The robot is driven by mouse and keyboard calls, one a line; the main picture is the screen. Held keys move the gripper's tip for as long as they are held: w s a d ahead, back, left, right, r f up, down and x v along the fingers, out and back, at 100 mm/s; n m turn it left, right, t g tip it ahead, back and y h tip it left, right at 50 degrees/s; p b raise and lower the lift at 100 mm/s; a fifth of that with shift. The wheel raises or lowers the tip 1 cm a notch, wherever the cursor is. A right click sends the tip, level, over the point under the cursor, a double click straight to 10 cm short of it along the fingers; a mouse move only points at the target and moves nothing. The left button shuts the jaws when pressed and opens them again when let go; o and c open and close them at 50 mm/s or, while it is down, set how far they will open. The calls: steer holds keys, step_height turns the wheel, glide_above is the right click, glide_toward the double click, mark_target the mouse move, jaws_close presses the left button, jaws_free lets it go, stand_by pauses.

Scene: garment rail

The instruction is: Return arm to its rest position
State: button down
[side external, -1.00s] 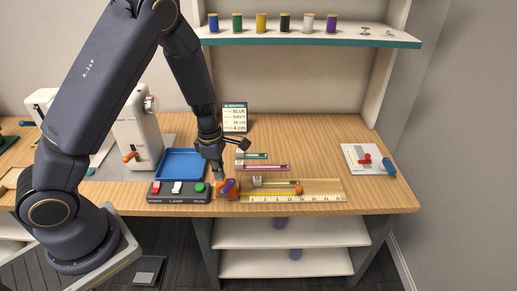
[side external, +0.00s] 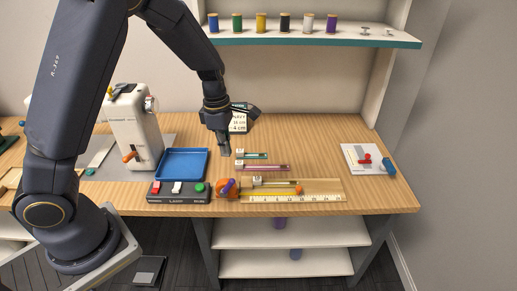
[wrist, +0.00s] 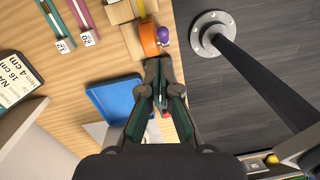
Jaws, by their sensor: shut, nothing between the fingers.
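My gripper (side external: 225,150) is shut and empty. In the side external view it hangs above the table, behind the orange tape dispenser and right of the blue tray, in front of the alteration card (side external: 239,122), which it partly hides. In the wrist view the closed fingers (wrist: 160,75) show at the middle, with the blue tray (wrist: 118,100) to their left and the orange item (wrist: 149,38) beyond the tips. My arm is raised and bent over the left part of the table.
The wooden table (side external: 330,155) holds a switch box (side external: 178,198), the blue tray (side external: 182,163), a ruler board (side external: 325,188), the orange item with a purple part (side external: 228,188) and a sewing machine (side external: 135,125). A shelf (side external: 320,41) with several spools runs above.

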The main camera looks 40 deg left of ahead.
steer(key=shift+r, duration=0.45)
steer(key=s+d+r+m+t+h, duration=0.1)
steer(key=s+r+m+t, duration=0.15)
steer(key=r, duration=0.35)
steer(key=s+d+r+m+t, duration=0.1)
steer(key=s+r+m, duration=0.2)
steer(key=r, duration=0.3)
steer(key=s+d+r+m+t+h, duration=0.1)
steer(key=s+d+r+m, duration=0.1)
steer(key=r, duration=0.4)
steer(key=s+m+y, duration=0.3)
steer(key=s+m, duration=0.7)
steer(key=m, duration=0.7)
steer(key=shift+s+a+f+t, duration=0.2)
steer(key=shift+f+t, duration=0.1)
steer(key=shift+t, duration=0.15)
